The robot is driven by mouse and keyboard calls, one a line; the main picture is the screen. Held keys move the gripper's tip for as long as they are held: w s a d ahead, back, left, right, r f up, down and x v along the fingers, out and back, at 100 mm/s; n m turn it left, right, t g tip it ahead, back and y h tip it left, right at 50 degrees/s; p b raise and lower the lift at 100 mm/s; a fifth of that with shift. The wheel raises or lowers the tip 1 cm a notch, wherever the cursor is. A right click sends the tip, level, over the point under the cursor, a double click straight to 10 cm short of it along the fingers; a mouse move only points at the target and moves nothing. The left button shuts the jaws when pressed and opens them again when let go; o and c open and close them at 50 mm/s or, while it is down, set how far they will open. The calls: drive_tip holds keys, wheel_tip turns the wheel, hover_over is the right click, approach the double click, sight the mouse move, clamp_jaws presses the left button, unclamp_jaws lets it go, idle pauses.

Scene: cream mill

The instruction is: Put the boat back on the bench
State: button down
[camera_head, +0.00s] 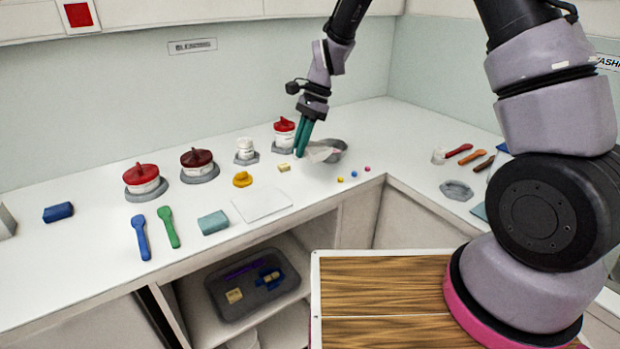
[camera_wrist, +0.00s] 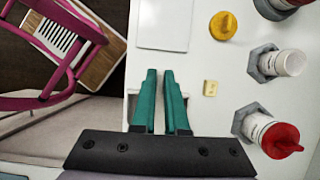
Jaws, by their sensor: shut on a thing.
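My gripper (camera_head: 301,140) reaches down over the back right of the white bench (camera_head: 110,275). Its teal fingers also show in the wrist view (camera_wrist: 163,100), close together with a narrow gap. The gripper is shut on the boat, though the grip itself is hard to make out.
Red-lidded jars (camera_head: 145,182) and a small white jar (camera_head: 245,149) stand along the back. A yellow lid-like piece (camera_head: 242,179), a cream block (camera_head: 284,167) and a white sheet (camera_head: 262,204) lie left of my gripper. A grey tray (camera_head: 225,305) sits on the shelf below.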

drive_tip(key=f, duration=0.6)
drive_tip(key=shift+a, duration=0.3)
drive_tip(key=shift+f, duration=1.9)
drive_tip(key=shift+f, duration=0.1)
drive_tip(key=c, duration=0.9)
unclamp_jaws()
drive_tip(key=shift+c, duration=0.2)
